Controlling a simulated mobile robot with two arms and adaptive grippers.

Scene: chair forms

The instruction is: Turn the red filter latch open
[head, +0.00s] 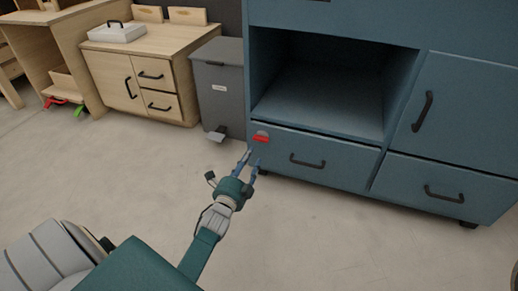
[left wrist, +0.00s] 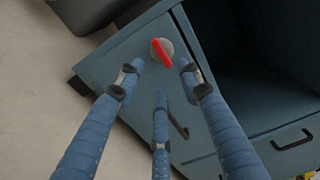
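The red filter latch (head: 261,139) is a small red bar on a round grey plate, on the front of the blue cabinet (head: 430,170) at its lower left. In the left wrist view the latch (left wrist: 162,53) lies slanted across its plate, beyond the fingertips. My left gripper (head: 251,162) is open and empty, just below and in front of the latch. In the left wrist view its blue fingers (left wrist: 158,80) are spread, with the latch between the upper two and no clear contact. My right gripper is not in view.
A drawer with a dark handle (head: 307,162) is right of the latch, below an open blue compartment (head: 325,95). A grey pedal bin (head: 218,85) stands left of the cabinet. A wooden cabinet (head: 150,60) is farther left. The floor (head: 130,180) in front is clear.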

